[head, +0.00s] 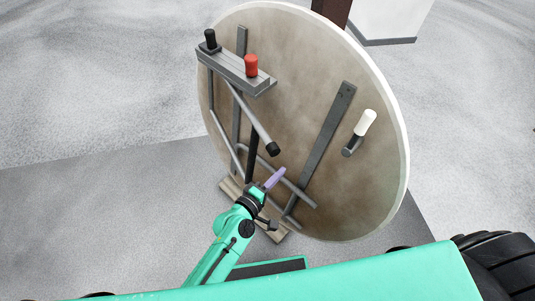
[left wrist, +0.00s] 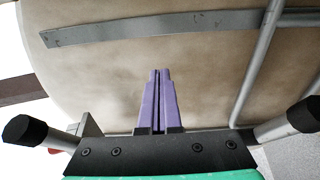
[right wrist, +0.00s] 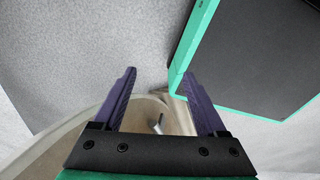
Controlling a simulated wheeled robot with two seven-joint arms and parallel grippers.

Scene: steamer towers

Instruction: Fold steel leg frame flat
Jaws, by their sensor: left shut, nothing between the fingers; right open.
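A round tabletop (head: 310,75) stands on edge with its brown underside towards me. The steel leg frame (head: 250,118) is grey tubing on that underside, with one black-capped leg end (head: 273,149) jutting out. Its tube also shows at the right of the left wrist view (left wrist: 258,60). My left gripper (head: 277,178) is shut and empty, in front of the lower underside near the tubes; its purple fingers (left wrist: 158,75) point at the board. Whether they touch it I cannot tell. My right gripper (right wrist: 160,85) is open and empty, and out of the head view.
Flat steel bars (head: 325,140) cross the underside. Wooden blocks (head: 229,189) lie under the lower rim. Floor at the left is clear.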

